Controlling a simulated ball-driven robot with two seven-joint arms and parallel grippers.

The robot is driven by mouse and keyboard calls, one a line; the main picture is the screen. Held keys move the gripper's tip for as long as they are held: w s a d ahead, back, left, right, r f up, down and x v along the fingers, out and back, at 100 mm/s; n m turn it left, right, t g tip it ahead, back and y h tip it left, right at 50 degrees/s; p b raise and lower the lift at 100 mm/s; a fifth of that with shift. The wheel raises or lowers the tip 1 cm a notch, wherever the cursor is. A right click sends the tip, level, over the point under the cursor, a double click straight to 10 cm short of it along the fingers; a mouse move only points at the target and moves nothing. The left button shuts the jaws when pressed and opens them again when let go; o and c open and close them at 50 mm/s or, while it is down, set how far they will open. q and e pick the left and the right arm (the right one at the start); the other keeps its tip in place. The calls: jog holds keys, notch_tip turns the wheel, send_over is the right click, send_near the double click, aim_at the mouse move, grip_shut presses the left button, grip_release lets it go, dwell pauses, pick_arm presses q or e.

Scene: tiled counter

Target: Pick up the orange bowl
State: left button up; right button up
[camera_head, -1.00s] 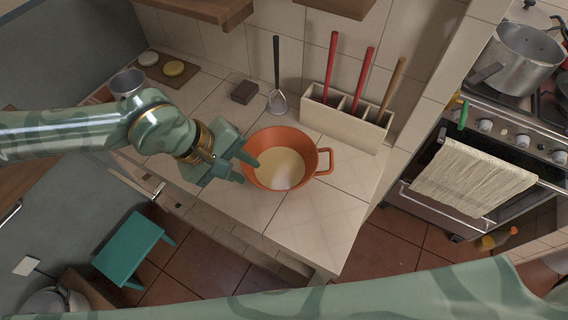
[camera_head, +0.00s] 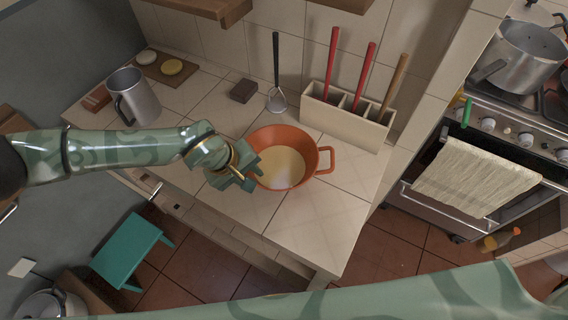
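The orange bowl (camera_head: 312,154) stands upright on the tiled counter, with a pale inside and a loop handle (camera_head: 327,160) on its right. My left gripper (camera_head: 254,174) is at the bowl's left rim. One finger overlaps the rim in the picture and the other is just below and left of it. The gripper hides a small part of the bowl's left side. I cannot tell whether the fingers are pressed on the rim. My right gripper is out of view.
A utensil holder (camera_head: 345,119) with red and wooden handles stands behind the bowl. A metal mug (camera_head: 137,98) stands behind my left arm. Counter in front of the bowl is clear.

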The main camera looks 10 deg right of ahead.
pick_arm(q)
jog(key=x, duration=0.2)
jog(key=shift+w+d+f, duration=0.1)
jog(key=shift+w+f, duration=0.05)
jog(key=shift+f, duration=0.1)
jog(key=shift+c, duration=0.3)
grip_shut()
jog(key=shift+r, duration=0.1)
